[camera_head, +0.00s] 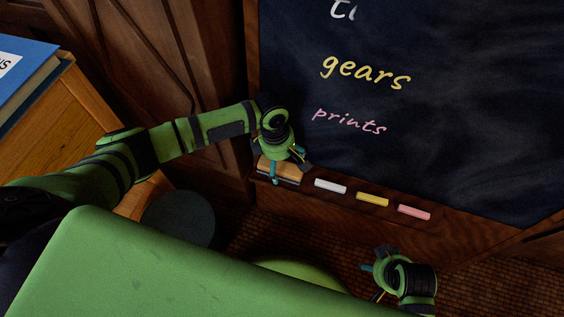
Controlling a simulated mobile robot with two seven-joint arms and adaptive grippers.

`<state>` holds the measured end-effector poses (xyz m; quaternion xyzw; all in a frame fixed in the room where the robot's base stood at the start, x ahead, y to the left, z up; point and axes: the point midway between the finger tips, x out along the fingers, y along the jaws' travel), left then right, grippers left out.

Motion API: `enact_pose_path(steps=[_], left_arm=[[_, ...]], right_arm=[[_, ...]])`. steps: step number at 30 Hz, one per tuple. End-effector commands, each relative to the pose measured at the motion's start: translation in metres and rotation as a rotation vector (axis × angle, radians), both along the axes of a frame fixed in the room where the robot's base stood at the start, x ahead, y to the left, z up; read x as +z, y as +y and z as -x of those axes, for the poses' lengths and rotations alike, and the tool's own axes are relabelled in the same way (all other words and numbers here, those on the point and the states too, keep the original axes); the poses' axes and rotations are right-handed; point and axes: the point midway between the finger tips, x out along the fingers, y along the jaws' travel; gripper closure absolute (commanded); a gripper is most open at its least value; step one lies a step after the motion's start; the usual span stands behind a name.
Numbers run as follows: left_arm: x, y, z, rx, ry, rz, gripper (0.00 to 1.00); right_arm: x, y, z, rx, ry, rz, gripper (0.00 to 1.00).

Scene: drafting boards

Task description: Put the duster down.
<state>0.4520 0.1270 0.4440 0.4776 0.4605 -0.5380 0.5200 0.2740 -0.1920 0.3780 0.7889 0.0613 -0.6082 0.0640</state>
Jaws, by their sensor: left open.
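The duster (283,170) has a tan wooden top and a dark underside. It lies at the left end of the wooden ledge below the chalkboard. My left gripper (289,173) is open at the duster, with one finger in front of it and the other near its right end. Part of the duster is hidden by the gripper. My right gripper (371,281) is low at the bottom right, well below the ledge and away from the duster. I cannot tell how far its fingers are apart.
White (330,186), yellow (372,199) and pink (414,212) chalk sticks lie on the ledge (350,204), right of the duster. The chalkboard (450,110) bears writing including "gears" and "prints". A wooden cabinet (60,120) with a blue book (22,72) stands left.

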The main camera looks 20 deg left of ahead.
Motion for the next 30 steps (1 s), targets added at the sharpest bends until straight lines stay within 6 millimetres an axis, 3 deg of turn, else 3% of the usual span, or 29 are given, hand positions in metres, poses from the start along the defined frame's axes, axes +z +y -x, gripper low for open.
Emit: enact_pose_path(steps=[4, 21, 30], left_arm=[[-0.001, 0.000, 0.000, 0.000, 0.000, 0.000, 0.08], [0.060, 0.010, 0.002, 0.001, 0.001, 0.002, 0.08], [0.069, 0.012, 0.002, 0.001, 0.001, 0.001, 0.08]], right_arm=[[0.014, 0.000, -0.001, -0.001, -0.009, 0.000, 0.22], [-0.053, -0.002, 0.019, 0.007, 0.041, 0.004, 0.22], [-0.066, -0.002, 0.025, 0.009, 0.046, 0.004, 0.22]])
